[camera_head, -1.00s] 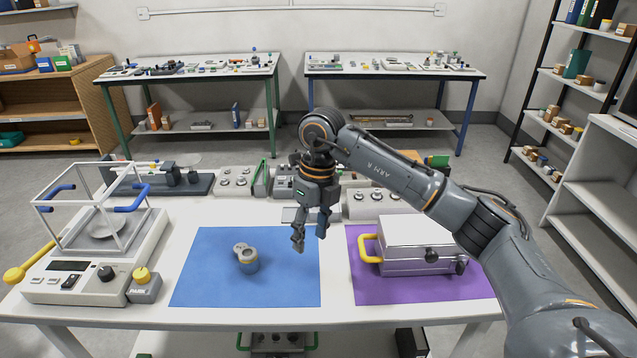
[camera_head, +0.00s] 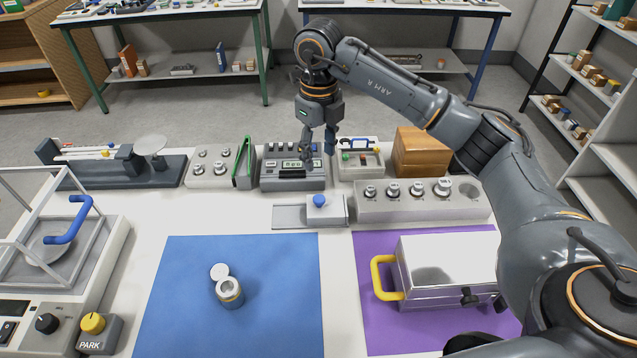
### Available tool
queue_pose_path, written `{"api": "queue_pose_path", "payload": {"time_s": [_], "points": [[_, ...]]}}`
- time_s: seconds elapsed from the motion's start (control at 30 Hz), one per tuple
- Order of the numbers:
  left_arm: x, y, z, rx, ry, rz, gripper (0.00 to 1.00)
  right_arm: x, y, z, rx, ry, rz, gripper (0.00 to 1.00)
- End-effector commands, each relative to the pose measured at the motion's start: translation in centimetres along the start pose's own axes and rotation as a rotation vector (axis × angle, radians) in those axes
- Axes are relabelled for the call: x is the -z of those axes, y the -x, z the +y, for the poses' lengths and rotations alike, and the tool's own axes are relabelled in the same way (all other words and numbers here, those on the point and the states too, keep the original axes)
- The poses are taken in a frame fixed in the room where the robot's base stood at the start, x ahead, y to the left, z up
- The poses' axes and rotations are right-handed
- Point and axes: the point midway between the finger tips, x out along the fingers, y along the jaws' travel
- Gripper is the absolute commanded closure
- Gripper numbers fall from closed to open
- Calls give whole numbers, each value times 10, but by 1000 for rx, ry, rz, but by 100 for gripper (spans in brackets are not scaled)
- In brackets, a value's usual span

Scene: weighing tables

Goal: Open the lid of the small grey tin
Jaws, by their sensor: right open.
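The small grey tin (camera_head: 230,296) stands upright on the blue mat (camera_head: 270,325), with a yellowish band on its side. Its round lid (camera_head: 219,271) is off the mouth, swung out to the far left side, and the tin's opening shows. My right gripper (camera_head: 318,154) is open and empty. In the picture it is over the back row of devices, well up and to the right of the tin and apart from it. My left gripper is not in view.
A silver box with a yellow handle (camera_head: 384,278) is on the purple mat (camera_head: 400,341) at right. A scale with a glass-like frame and a PARK knob (camera_head: 93,324) stands at left. Weight blocks (camera_head: 423,203) and devices line the back. The blue mat is otherwise clear.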

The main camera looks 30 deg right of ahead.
Motion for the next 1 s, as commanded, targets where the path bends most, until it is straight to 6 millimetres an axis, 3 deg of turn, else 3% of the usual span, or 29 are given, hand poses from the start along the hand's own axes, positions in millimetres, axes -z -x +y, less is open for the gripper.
{"api": "queue_pose_path", "payload": {"time_s": [0.1,0.23,0.53,0.73,1.0], "points": [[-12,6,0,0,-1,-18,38,2,-20,0,0,-1,6,50],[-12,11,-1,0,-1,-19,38,2,-48,0,-1,0,6,50],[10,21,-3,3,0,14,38,1,-106,0,-1,0,4,50],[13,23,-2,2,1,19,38,0,-124,0,0,-1,1,50],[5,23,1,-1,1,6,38,0,-127,0,1,0,0,50]]}}
